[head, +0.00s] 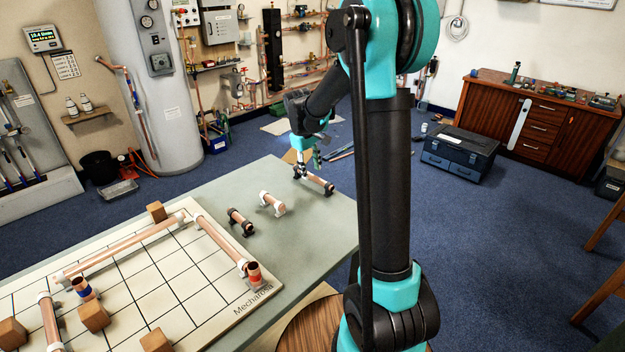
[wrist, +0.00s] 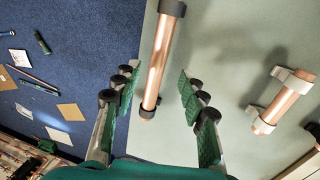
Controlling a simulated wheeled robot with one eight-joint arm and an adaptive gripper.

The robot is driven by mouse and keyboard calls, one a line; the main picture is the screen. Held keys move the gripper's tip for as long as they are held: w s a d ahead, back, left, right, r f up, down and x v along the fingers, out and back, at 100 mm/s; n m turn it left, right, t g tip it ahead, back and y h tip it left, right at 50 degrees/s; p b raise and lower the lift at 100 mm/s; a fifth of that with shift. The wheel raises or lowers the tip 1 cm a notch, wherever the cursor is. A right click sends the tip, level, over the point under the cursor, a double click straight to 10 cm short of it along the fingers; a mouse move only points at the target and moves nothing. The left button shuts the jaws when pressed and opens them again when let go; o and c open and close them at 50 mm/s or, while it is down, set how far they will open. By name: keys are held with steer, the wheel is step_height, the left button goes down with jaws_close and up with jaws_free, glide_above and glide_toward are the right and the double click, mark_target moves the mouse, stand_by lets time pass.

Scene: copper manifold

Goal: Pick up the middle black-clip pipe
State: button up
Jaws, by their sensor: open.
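A copper pipe with a black clip at each end lies near the far edge of the grey-green table, in the head view (head: 316,182). It also shows in the wrist view (wrist: 160,58), running lengthwise between my fingers. My gripper (head: 303,163) is open above this pipe's left end in the head view. In the wrist view its green-padded fingers (wrist: 158,84) stand on either side of the pipe with gaps. A shorter black-clip pipe (head: 240,220) lies nearer the board. A white-clip pipe (head: 272,203) lies between the two, also in the wrist view (wrist: 283,100).
A white gridded board (head: 187,291) with mounted copper pipes and wooden blocks (head: 94,316) covers the table's left part. The grey-green table (head: 322,238) is bare at the right. A blue toolbox (head: 458,154) stands on the floor beyond.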

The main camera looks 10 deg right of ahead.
mark_target(313, 175)
steer(key=shift+w+d+f, duration=0.15)
steer(key=shift+d+f, duration=0.05)
steer(key=shift+f, duration=0.65)
steer(key=shift+w+d+f, duration=0.1)
steer(key=shift+d+f, duration=0.1)
steer(key=shift+f, duration=0.6)
steer(key=shift+w+d+f, duration=0.15)
steer(key=shift+d+f, duration=0.05)
steer(key=shift+f, duration=0.65)
jaws_close()
